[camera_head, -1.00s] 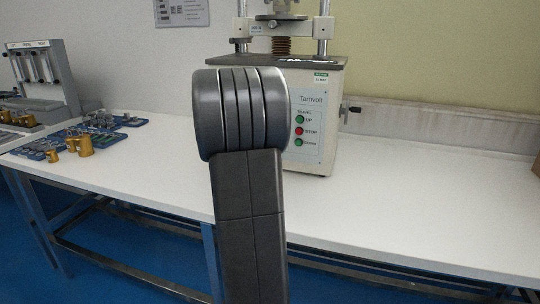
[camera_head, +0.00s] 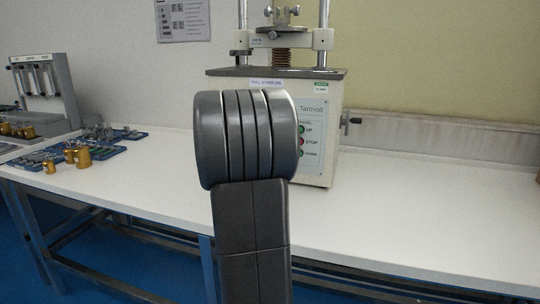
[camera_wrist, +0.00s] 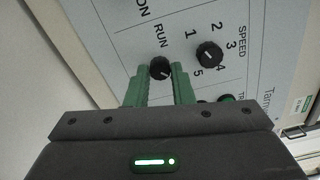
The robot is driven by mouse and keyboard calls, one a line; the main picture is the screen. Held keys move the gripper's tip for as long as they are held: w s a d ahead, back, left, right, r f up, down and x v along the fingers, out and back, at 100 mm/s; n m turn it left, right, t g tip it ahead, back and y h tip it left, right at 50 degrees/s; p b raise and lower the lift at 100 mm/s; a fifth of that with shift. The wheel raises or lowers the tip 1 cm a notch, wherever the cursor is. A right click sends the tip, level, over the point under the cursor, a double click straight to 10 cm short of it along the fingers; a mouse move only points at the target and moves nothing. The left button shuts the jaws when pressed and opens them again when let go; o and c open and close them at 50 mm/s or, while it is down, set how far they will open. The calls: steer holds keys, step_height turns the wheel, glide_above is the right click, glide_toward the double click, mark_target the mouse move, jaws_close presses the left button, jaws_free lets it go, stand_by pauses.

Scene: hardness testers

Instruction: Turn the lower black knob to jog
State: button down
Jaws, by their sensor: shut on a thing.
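The tester (camera_head: 318,120) stands on the white bench in the head view, and my arm hides much of its front panel. In the wrist view the lower black knob (camera_wrist: 160,68) sits beside the word RUN on the pale panel. The two green fingers of my gripper (camera_wrist: 159,82) are on either side of this knob and shut on it. A pale mark shows on the knob's face. The word JOG is not visible. My gripper is hidden behind my arm in the head view.
A second black knob (camera_wrist: 209,54), with SPEED and numbers around it, is close to the right finger. Green and red buttons (camera_head: 301,141) are on the panel's right. Blue trays with brass parts (camera_head: 82,157) lie at left. The bench's right side (camera_head: 430,190) is clear.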

steer(key=c, duration=1.3)
jaws_free()
steer(key=shift+o, duration=0.2)
steer(key=shift+s, duration=0.1)
steer(key=p+v, duration=0.1)
steer(key=v, duration=1.2)
steer(key=shift+s, duration=0.3)
steer(key=shift+w, duration=0.1)
steer(key=b+x, duration=0.1)
steer(key=x, duration=1.2)
steer(key=shift+w, duration=0.3)
